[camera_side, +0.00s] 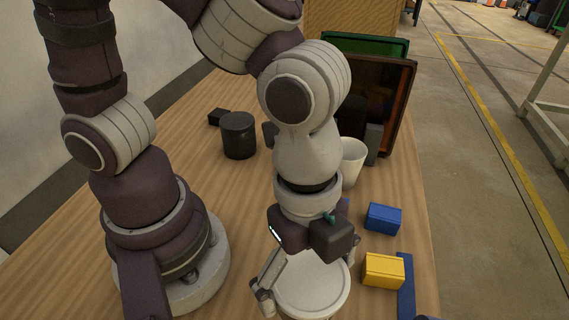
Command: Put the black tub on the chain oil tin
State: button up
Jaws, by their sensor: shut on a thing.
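My gripper (305,282) is low at the front of the table, its fingers spread on either side of a wide round thing with a white top (313,291). It is shut on this white-topped thing; its sides are mostly hidden and the frame's bottom edge cuts it off. A black cylindrical tub (238,136) stands upright on the table behind, left of my forearm and apart from my gripper. I cannot make out a label that marks the chain oil tin.
A blue block (383,219), a yellow block (383,271) and a blue strip (405,288) lie right of my gripper. A white cup (352,161) stands behind. A small black block (218,117) and upright framed panels (385,100) are farther back. Bare wood lies left of centre.

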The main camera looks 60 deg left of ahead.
jog(key=w+a+r+n, duration=0.1)
jog(key=w+a+n, duration=0.15)
jog(key=a, duration=0.25)
jog(key=w+a+r+n+t, duration=0.1)
jog(key=a+n, duration=0.3)
jog(key=w+a+r+n, duration=0.1)
jog(key=w+a+n, duration=0.15)
jog(key=a, duration=0.25)
jog(key=s+a+r+n+y, duration=0.1)
jog(key=s+a+n, duration=0.3)
jog(key=a+n, duration=0.25)
jog(key=s+a+n+y, duration=0.1)
jog(key=s+a+n, duration=0.4)
jog(key=a+n, duration=0.15)
send_near(239, 118)
jog(key=shift+d+f+m, duration=0.1)
jog(key=shift+f+m, duration=0.3)
jog(key=shift+w+f, duration=0.15)
jog(key=shift+f, duration=1.6)
jog(key=shift+f, duration=0.15)
jog(key=o, duration=1)
jog(key=shift+o, duration=0.2)
